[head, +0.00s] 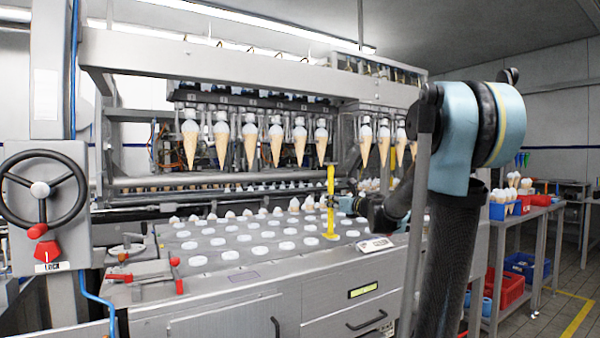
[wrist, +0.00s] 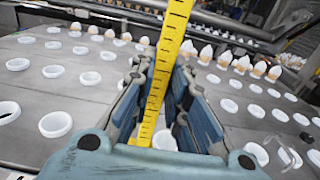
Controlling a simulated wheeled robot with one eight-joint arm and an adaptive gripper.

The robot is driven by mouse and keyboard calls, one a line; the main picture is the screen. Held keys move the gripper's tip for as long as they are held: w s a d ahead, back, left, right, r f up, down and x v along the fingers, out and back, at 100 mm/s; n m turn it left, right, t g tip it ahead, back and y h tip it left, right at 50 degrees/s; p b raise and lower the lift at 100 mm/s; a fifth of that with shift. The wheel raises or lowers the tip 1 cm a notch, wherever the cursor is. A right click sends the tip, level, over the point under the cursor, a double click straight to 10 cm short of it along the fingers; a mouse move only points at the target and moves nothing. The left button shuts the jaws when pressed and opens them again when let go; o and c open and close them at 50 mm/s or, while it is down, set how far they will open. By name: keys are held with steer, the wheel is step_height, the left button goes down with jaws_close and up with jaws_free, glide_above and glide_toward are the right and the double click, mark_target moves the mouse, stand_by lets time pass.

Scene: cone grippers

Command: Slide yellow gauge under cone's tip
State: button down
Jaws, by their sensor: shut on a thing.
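The yellow gauge (head: 330,200) stands upright just above or on the machine's top plate in the head view, with its foot low and its top end near the cone row. It also shows in the wrist view (wrist: 168,60), where black scale marks run along it. My gripper (head: 338,204) is shut on the gauge; in the wrist view its blue-padded fingers (wrist: 163,100) lie on both sides of it. Several cones (head: 276,140) hang tip-down in a row above the plate. The gauge's top appears close to the tip of the rightmost cone (head: 321,140) of the left group; their depth gap is unclear.
The metal plate (head: 215,250) has rows of white-rimmed holes, with cone tops (wrist: 240,64) standing in the back rows. A handwheel (head: 40,190) and red clamp (head: 120,277) are at the left. Side tables with a blue cone rack (head: 500,210) stand at the right.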

steer(key=v, duration=0.5)
steer(key=shift+s+d+r, duration=0.15)
steer(key=shift+s+d, duration=0.05)
steer(key=shift+s, duration=0.05)
stand_by(0.7)
